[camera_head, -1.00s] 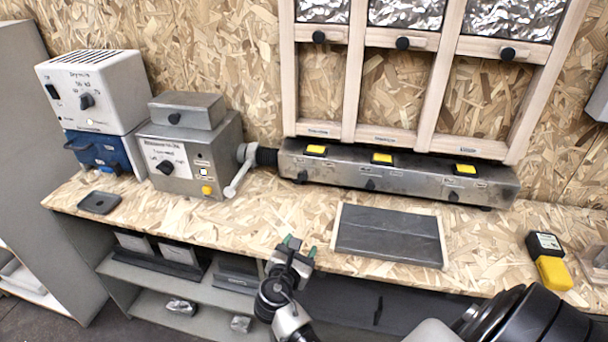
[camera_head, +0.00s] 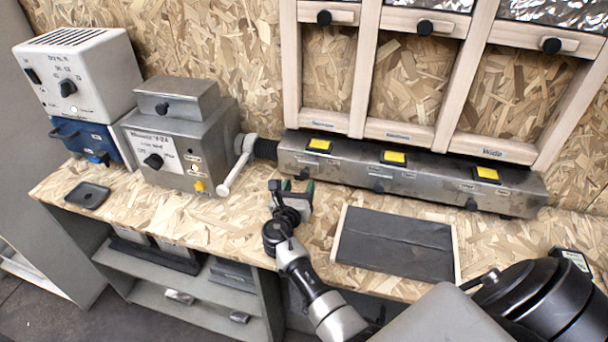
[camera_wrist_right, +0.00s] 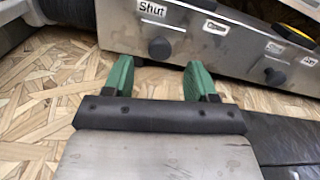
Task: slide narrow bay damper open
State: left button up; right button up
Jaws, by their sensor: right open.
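A long grey metal duct box (camera_head: 340,169) lies along the back of the bench with several black slide knobs on its front. The leftmost knob (camera_head: 302,174) is below the left bay. In the right wrist view this knob (camera_wrist_right: 160,47) sits under the "Shut" label (camera_wrist_right: 152,9), left of the "Open" label (camera_wrist_right: 215,27). My right gripper (camera_head: 297,186) is in front of the duct's left end. Its green fingers (camera_wrist_right: 158,80) are open and empty, with the knob ahead between them; contact is not visible. My left gripper is not in view.
A wooden frame (camera_head: 365,70) stands above the duct; its right bay reads "Wide". A pale lever (camera_head: 234,165) and a grey machine (camera_head: 180,140) are left of the gripper. A dark slab (camera_head: 395,245) lies to its right on the bench.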

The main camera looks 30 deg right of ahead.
aim_at(304, 176)
jog(key=shift+x, duration=2.5)
jog(key=shift+f, duration=0.1)
jog(key=shift+s, duration=0.1)
grip_shut()
